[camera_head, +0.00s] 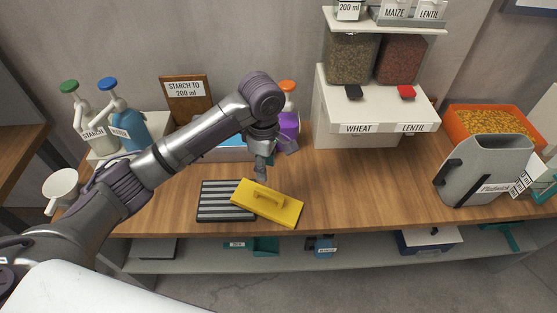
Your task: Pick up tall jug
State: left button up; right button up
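No label in view reads "tall jug". A grey, wide-mouthed jug-like vessel (487,172) with a black handle stands at the right of the wooden counter; the writing on its front is too small to read. A small whitish jug (63,184) with a handle is at the far left. My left gripper (262,177) points down at mid-counter, just behind the handle of a yellow float-like block (280,206), far from the grey vessel. Its fingers are too small to tell whether they are open or touch the block. My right gripper is not in view.
The yellow block overlaps a striped mat (217,203). Pump bottles stand at left, a purple bottle (289,124) behind my arm. A white dispenser (365,105) labelled wheat and lentil stands behind, an orange bin (458,122) behind the grey vessel. Counter between block and vessel is clear.

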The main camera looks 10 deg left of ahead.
aim_at(540, 174)
jog(key=z, duration=1.35)
